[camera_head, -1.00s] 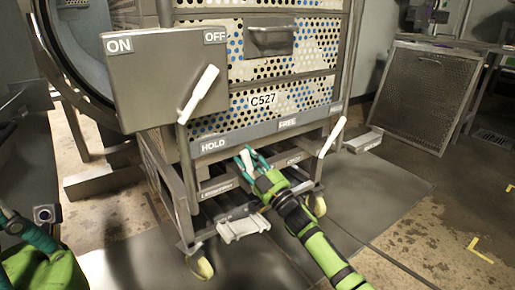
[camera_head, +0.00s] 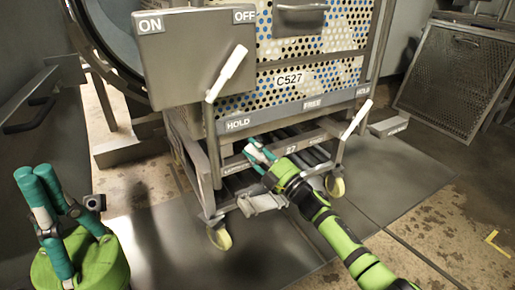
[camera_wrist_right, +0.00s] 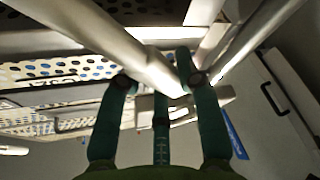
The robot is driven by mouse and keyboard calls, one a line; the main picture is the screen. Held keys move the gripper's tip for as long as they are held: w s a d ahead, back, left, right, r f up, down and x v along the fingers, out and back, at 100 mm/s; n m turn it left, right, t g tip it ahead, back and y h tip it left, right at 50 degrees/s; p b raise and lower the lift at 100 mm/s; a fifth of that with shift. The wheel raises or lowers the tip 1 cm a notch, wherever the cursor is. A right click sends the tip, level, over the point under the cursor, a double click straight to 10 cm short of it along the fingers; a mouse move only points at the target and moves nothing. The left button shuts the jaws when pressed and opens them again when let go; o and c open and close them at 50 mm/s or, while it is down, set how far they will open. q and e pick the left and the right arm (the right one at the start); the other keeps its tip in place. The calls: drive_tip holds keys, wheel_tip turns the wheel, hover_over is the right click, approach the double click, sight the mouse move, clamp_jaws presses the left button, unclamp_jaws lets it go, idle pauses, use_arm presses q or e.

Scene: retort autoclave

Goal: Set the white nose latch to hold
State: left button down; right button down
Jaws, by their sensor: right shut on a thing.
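The white nose latch (camera_head: 256,152) is a small pale lever low on the front of the cart, under a grey strip marked HOLD (camera_head: 238,124), FREE (camera_head: 312,104) and HOLD at both ends. My right gripper (camera_head: 260,150) is shut on it, and its fingers hide most of it. The latch's tip lies below and slightly right of the left HOLD mark. In the right wrist view a pale bar (camera_wrist_right: 135,55) runs between the teal fingers (camera_wrist_right: 160,95). My left gripper (camera_head: 45,180) is at the lower left, fingers upward, apparently open and empty.
A grey box marked ON and OFF (camera_head: 190,60) with a white lever (camera_head: 225,75) stands above left. Another white lever (camera_head: 356,120) is at the cart's right. The perforated crate (camera_head: 310,75) sits above the strip. A mesh panel (camera_head: 455,80) leans at right. Floor in front is mostly clear.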

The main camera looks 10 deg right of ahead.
drive_tip(key=c, duration=0.8)
unclamp_jaws()
drive_tip(key=shift+a, duration=0.1)
drive_tip(key=shift+c, duration=0.2)
drive_tip(key=v, duration=1.2)
